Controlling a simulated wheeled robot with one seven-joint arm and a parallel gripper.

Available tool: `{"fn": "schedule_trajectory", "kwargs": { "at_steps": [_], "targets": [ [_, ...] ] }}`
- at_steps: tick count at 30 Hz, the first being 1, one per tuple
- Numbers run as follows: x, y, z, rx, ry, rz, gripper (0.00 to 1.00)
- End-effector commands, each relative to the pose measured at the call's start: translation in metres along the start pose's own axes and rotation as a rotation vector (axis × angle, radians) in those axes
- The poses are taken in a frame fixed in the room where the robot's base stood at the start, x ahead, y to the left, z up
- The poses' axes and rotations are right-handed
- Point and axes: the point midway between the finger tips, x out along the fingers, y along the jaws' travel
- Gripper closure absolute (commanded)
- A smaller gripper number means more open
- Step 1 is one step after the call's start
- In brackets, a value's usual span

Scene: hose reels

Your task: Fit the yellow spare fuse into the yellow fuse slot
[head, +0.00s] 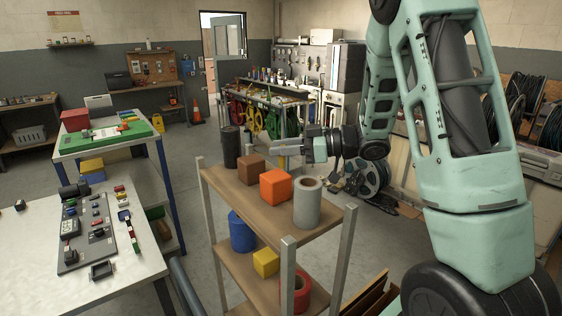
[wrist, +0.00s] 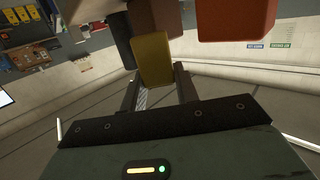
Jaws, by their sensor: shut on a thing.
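My gripper (head: 297,147) reaches left above the far side of the wooden shelf cart. In the wrist view its two dark fingers (wrist: 157,82) are shut on a yellow block-like piece, taken as the yellow spare fuse (wrist: 153,58). The piece sticks out past the fingertips. In the head view it is too small to make out clearly. I cannot pick out the yellow fuse slot. A grey panel (head: 72,253) with several small parts lies on the white table at the left, and a green board (head: 135,133) with coloured pieces stands behind it.
The shelf cart (head: 262,218) carries a black cylinder (head: 231,147), a brown block (head: 251,169), an orange cube (head: 275,186) and a grey roll (head: 307,207), close to my gripper. A yellow block (head: 265,262) sits on its lower shelf. Open floor lies between cart and tables.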

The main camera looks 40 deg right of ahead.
Motion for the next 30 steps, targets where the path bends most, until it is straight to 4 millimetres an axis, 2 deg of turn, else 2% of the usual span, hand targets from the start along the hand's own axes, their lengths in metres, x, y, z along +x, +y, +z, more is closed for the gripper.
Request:
{"fn": "schedule_trajectory", "kwargs": {
  "at_steps": [6, 9, 21, 22, 23, 30],
  "targets": [
    [0.004, 0.0, 0.028, 0.006, -0.002, 0.0, 0.91],
    [0.005, -0.001, 0.036, 0.004, 0.0, 0.0, 0.91],
    [0.006, 0.0, 0.043, 0.001, 0.0, 0.0, 0.91],
    [0.006, 0.0, 0.042, 0.001, 0.0, 0.0, 0.64],
    [0.006, 0.0, 0.041, 0.001, 0.0, 0.0, 0.61],
    [0.006, 0.0, 0.041, 0.001, 0.0, 0.0, 0.61]
  ]
}}
